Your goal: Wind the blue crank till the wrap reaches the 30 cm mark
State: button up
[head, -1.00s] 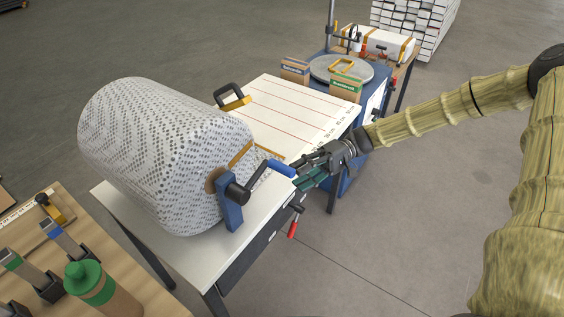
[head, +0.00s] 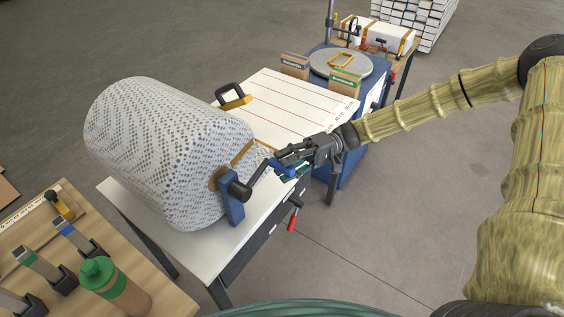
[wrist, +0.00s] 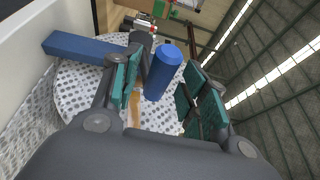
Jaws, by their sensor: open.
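The blue crank handle (head: 283,167) sits on a dark crank arm (head: 258,173) at the end of the large wrap roll (head: 165,150). A blue bracket (head: 232,200) holds the roll's end on the white table. My gripper (head: 287,163) is open at the handle. In the wrist view the blue handle (wrist: 164,72) stands between the open teal finger pads of my gripper (wrist: 160,92), with the roll's dotted end behind it. Printed marks and red lines (head: 285,103) cross the white table; a short piece of wrap lies near the roll. I cannot read the wrap's edge against the marks.
Two small cardboard boxes (head: 345,83) and a round grey plate (head: 340,62) stand at the far end. The floor at right is clear.

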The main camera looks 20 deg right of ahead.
jog(key=shift+s+a, duration=0.25)
jog(key=shift+a, duration=0.45)
grip_shut()
jog(key=shift+r, duration=0.1)
